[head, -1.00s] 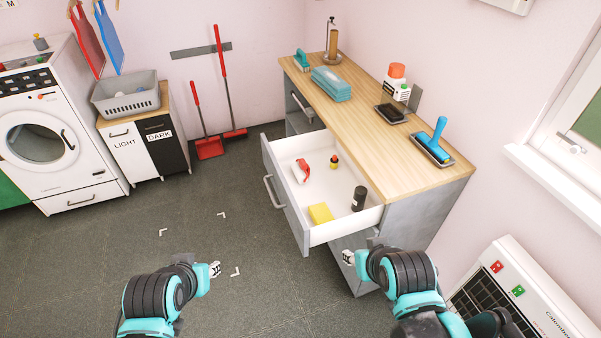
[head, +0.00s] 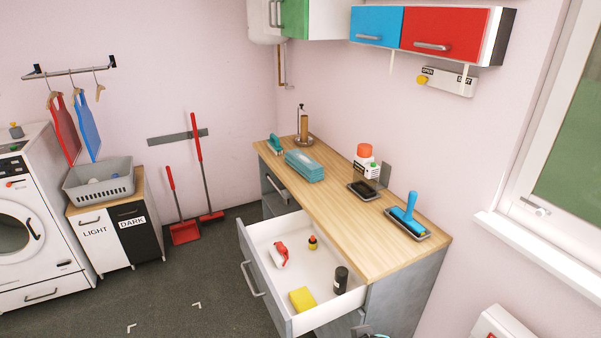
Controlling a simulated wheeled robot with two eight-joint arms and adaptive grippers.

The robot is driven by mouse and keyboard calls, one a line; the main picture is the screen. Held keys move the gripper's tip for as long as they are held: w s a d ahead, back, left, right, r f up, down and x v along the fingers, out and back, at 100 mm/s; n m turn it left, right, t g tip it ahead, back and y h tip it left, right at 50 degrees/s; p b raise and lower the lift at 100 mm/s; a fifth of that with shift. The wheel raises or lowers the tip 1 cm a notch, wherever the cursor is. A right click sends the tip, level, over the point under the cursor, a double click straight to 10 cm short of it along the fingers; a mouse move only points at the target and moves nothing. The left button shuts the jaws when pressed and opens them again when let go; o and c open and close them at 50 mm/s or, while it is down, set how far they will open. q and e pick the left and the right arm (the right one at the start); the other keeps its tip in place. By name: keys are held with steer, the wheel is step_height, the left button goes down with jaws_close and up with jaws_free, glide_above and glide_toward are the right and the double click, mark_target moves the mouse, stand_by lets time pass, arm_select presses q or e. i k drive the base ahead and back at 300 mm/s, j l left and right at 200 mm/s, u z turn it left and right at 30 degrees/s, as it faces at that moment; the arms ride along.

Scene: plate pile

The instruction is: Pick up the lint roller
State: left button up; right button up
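A roller with a blue handle and blue roll (head: 407,214) rests on a dark tray on the wooden counter, near its right end. A second, smaller red and white roll-like item (head: 281,253) lies in the open drawer; I cannot tell for certain which of the two is the lint roller. Neither is touched by a gripper. My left gripper is out of view. Only a small teal and dark piece of my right arm shows at the bottom edge, below the drawer; its gripper fingers are not visible.
The open white drawer (head: 318,282) juts out from the counter (head: 330,211), holding a yellow sponge (head: 301,299), a black cylinder (head: 341,279) and a small bottle (head: 313,243). A dark-pad item (head: 363,191) and white bottle (head: 366,167) stand left of the blue roller.

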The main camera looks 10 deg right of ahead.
mark_target(279, 253)
steer(key=i+z, duration=0.25)
steer(key=i, duration=1.1)
